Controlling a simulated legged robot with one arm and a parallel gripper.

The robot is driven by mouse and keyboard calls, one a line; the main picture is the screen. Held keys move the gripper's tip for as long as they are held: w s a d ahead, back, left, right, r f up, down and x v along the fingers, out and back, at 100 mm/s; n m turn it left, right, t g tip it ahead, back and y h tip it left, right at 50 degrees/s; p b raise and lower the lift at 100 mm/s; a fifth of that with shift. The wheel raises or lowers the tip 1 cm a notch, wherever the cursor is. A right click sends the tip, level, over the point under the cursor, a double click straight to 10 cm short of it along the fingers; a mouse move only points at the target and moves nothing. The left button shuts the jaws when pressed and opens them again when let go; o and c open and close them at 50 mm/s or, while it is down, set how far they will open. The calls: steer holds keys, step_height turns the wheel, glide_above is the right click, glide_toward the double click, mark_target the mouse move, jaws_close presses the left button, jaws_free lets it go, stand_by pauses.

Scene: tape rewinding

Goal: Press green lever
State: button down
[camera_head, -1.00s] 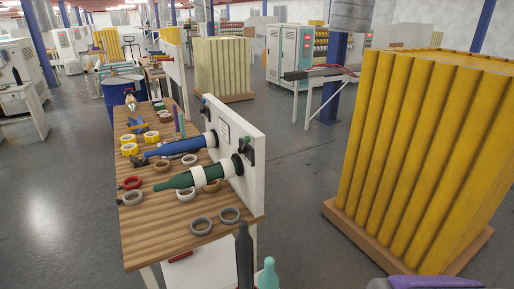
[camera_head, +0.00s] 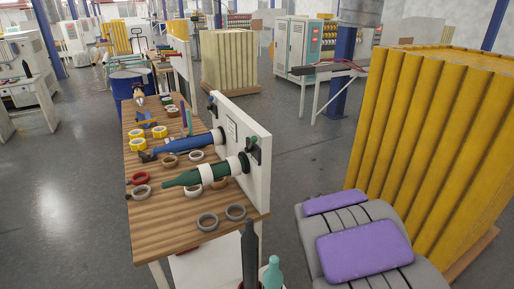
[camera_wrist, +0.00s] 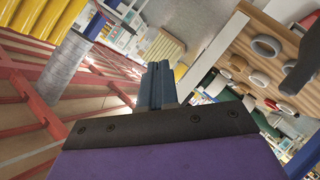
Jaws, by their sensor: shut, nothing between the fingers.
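In the head view, a small green lever (camera_head: 254,140) sits on a dark box on the white upright panel (camera_head: 259,180), near the base of the green spindle (camera_head: 181,181). A blue spindle (camera_head: 185,142) sticks out behind it over the wooden table (camera_head: 160,239). In the wrist view, my gripper (camera_wrist: 160,68) points up the picture, its dark fingers shut together and empty. It is apart from the panel and table, which show tilted at the right. The lever cannot be made out clearly in the wrist view. My gripper is not visible in the head view.
Several tape rolls (camera_head: 207,222) lie on the table. Dark and teal bottles (camera_head: 272,274) stand at its near end. A tall stack of yellow rolls (camera_head: 407,145) stands on a pallet at the right. Grey floor (camera_head: 304,150) is open between the panel and the stack.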

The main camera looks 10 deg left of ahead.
steer(key=w+a+r+n+t+y+p, duration=0.1)
steer(key=w+a+n+t+y, duration=0.1)
steer(key=a+n+t+y, duration=0.2)
steer(key=w+a+r+n+t+y, duration=0.1)
steer(key=w+a+n+t+y, duration=0.1)
steer(key=a+n, duration=0.5)
steer(key=a+t+y, duration=0.1)
steer(key=a+y, duration=0.1)
steer(key=a, duration=0.1)
steer(key=shift+a+r+t+y+p, duration=0.3)
steer(key=shift+r+t+p, duration=0.1)
steer(key=shift+w, duration=0.15)
steer(key=b+x, duration=0.3)
steer(key=x, duration=1.1)
steer(key=shift+r, duration=0.1)
